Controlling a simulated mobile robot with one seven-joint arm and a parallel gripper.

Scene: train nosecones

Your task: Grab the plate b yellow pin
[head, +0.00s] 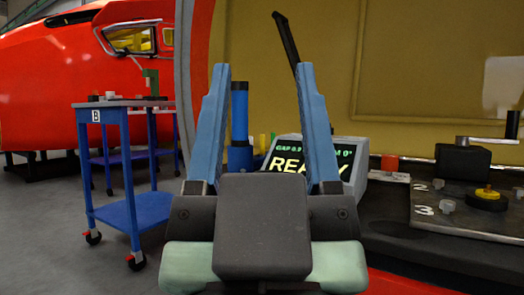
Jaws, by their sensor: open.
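My gripper (262,72) is in the middle of the head view, its two blue fingers upright, wide apart and empty. No label in view says which thing is the plate b yellow pin. A black round knob with a yellow top (487,193) sits on a dark plate (455,222) at the right, near the marks 2 and 3. A small yellow upright piece (262,144) shows between the fingers, farther off, beside a display. Both yellow things are apart from my gripper. My gripper's body hides part of what lies behind it.
A blue trolley marked B (118,165) stands at the left with small items and a green clamp-like piece (152,82) on top. A display (300,155) reading READY and a blue cylinder (239,112) stand beyond my fingers. Grey floor is clear at lower left.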

